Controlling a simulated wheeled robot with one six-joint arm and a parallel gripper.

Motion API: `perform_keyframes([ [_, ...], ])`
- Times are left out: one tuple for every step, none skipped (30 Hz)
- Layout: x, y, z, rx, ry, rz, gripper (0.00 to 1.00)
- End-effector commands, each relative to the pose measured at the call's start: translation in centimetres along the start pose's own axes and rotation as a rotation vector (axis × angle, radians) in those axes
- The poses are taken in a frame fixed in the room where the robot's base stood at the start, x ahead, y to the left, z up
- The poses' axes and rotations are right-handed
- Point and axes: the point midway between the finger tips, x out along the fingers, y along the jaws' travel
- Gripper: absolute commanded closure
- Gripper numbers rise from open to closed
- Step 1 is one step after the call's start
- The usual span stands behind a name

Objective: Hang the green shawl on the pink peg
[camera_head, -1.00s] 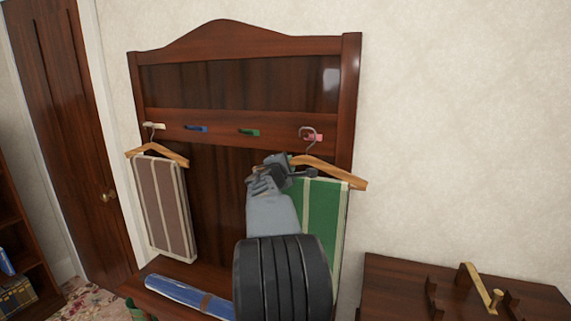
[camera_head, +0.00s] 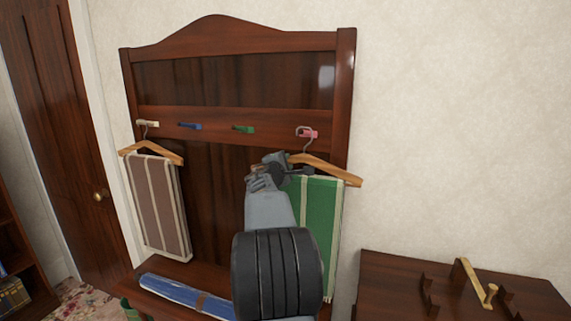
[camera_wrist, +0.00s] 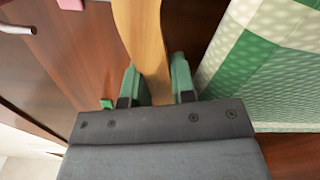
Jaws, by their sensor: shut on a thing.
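The green shawl (camera_head: 318,215), with pale stripes, hangs folded over a wooden hanger (camera_head: 335,172) at the right of the rack. It also shows at the right of the wrist view (camera_wrist: 270,75). The hanger's metal hook (camera_head: 300,143) overlaps the pink peg (camera_head: 312,134) in the head view; I cannot tell whether it rests on it. In the wrist view the pink peg (camera_wrist: 70,4) is at the top left, and a metal rod end that may be the hook (camera_wrist: 18,29) appears apart from it. My gripper (camera_wrist: 157,82) is shut on the hanger's wooden arm.
The dark wooden rack also has white (camera_head: 148,123), blue (camera_head: 190,126) and green (camera_head: 243,129) pegs. A brown shawl (camera_head: 160,205) hangs below the white peg. A blue folded cloth (camera_head: 185,296) lies on the bench. A dark table (camera_head: 395,285) stands at right.

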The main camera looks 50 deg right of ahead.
Motion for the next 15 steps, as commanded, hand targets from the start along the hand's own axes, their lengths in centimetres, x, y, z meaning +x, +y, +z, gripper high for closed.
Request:
perform_keyframes([
  [-0.06, 0.21, 0.10, -0.001, -0.002, 0.004, 1.00],
  [-0.09, 0.23, 0.10, -0.001, -0.002, 0.004, 1.00],
  [-0.11, 0.24, 0.09, -0.001, -0.002, 0.004, 1.00],
  [-0.13, 0.26, 0.09, -0.001, -0.002, 0.004, 0.73],
  [-0.15, 0.26, 0.09, -0.001, -0.002, 0.005, 0.70],
  [-0.17, 0.27, 0.08, -0.001, -0.002, 0.005, 0.67],
  [-0.17, 0.27, 0.08, -0.001, -0.002, 0.005, 0.64],
  [-0.18, 0.27, 0.07, -0.001, -0.002, 0.005, 0.61],
  [-0.18, 0.25, 0.07, 0.000, -0.001, 0.004, 0.57],
  [-0.17, 0.24, 0.06, 0.000, -0.001, 0.004, 0.54],
  [-0.16, 0.22, 0.05, 0.000, -0.001, 0.004, 0.51],
  [-0.14, 0.18, 0.05, 0.000, -0.001, 0.003, 0.47],
  [-0.11, 0.15, 0.04, 0.000, -0.001, 0.002, 0.46],
  [-0.08, 0.11, 0.04, 0.000, 0.000, 0.002, 0.46],
  [-0.03, 0.06, 0.01, -0.001, 0.000, 0.001, 0.46],
])
